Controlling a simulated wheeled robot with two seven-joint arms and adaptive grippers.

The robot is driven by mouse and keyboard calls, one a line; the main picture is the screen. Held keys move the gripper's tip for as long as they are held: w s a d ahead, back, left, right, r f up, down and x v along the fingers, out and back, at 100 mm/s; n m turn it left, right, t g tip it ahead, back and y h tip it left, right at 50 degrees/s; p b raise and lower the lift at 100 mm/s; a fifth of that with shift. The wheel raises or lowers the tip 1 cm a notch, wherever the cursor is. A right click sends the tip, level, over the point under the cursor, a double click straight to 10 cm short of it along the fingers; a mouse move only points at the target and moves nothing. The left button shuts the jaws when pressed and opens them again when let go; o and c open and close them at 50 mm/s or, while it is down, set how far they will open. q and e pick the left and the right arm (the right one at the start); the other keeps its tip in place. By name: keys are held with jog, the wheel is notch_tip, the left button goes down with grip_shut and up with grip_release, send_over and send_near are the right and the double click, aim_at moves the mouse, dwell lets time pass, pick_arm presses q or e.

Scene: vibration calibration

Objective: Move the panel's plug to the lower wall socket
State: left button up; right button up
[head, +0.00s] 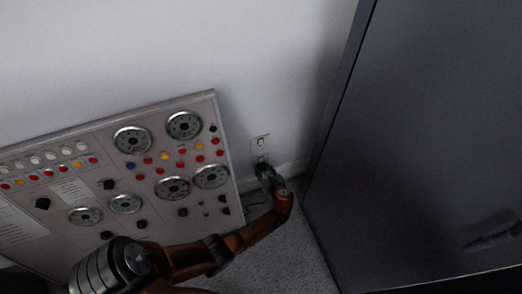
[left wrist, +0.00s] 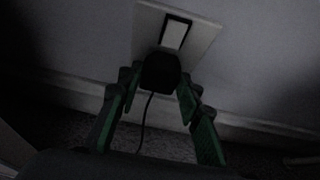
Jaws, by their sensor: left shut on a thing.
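The wall socket plate (head: 261,141) is on the white wall, right of the control panel (head: 150,165). In the left wrist view the plate (left wrist: 204,37) shows its upper socket (left wrist: 175,33) empty. The black plug (left wrist: 160,71) is in front of the plate's lower part and hides the lower socket. Whether its pins are inside cannot be told. My left gripper (head: 262,166) is at the plate's lower end, shut on the plug, with its green-sided fingers (left wrist: 158,82) on either side. A dark cord (left wrist: 145,118) hangs down from the plug. My right gripper is not in view.
A large dark grey cabinet (head: 425,140) stands close on the right. The panel's right edge is close on the left of my arm. A baseboard (head: 290,168) runs below the plate, above grey carpet (head: 275,255).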

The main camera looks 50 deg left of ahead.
aim_at(263, 169)
pick_arm(q)
jog(key=shift+a, duration=0.25)
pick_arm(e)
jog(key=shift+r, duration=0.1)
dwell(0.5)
pick_arm(q)
jog(key=o, duration=1.2)
jog(key=shift+d+r, duration=0.1)
jog(key=shift+d, duration=0.1)
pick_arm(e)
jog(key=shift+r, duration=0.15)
pick_arm(q)
jog(key=p+v, duration=0.3)
jog(key=v, duration=0.1)
jog(key=shift+s+d+r, duration=0.15)
jog(key=shift+d+r, duration=0.05)
jog(key=shift+d, duration=0.1)
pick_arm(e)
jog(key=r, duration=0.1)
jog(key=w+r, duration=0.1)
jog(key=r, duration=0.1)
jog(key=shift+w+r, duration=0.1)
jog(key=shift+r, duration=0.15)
pick_arm(q)
jog(key=v, duration=1.2)
jog(key=shift+a, duration=0.1)
